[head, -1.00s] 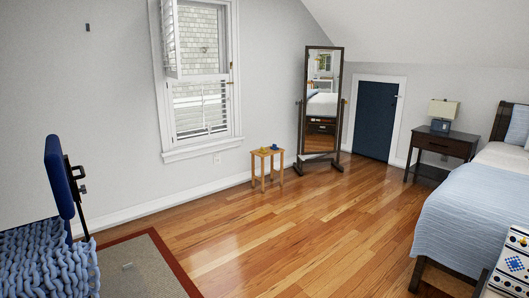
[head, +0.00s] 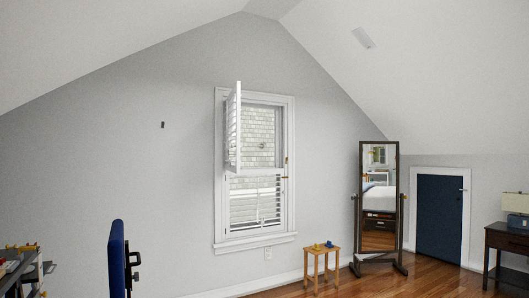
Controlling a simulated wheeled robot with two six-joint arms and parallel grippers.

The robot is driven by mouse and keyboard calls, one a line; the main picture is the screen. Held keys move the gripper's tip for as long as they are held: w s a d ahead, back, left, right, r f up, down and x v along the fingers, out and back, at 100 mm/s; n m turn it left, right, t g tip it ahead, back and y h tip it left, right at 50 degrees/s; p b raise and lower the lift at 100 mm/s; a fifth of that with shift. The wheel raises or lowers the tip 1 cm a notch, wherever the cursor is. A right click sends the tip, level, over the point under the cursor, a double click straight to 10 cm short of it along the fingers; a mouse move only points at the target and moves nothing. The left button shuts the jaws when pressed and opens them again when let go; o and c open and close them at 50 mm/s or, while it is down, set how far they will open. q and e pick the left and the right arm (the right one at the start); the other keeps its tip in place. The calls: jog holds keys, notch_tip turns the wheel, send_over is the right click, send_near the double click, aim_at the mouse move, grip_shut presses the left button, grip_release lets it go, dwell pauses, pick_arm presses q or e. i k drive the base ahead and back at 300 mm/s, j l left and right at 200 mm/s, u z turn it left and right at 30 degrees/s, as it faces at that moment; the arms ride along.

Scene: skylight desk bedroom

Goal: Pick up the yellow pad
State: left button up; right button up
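No yellow pad can be made out for certain. A small wooden stool (head: 321,251) stands below the window, with a small yellow thing (head: 317,246) and a small blue thing (head: 329,244) on top. They are too small to identify. Some yellow also shows among the items (head: 22,247) at the far left edge, too small and cut off to tell what it is. Neither of my grippers is in view.
A blue chair back (head: 117,258) stands at the lower left. A standing mirror (head: 378,215) is right of the stool, then a dark blue door (head: 439,217) and a dark nightstand (head: 508,240) with a lamp. Wooden floor (head: 425,280) shows clear before the mirror.

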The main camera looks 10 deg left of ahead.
aim_at(316, 247)
jog(key=i+u, duration=0.1)
jog(key=i, duration=6.6)
jog(key=j, duration=0.1)
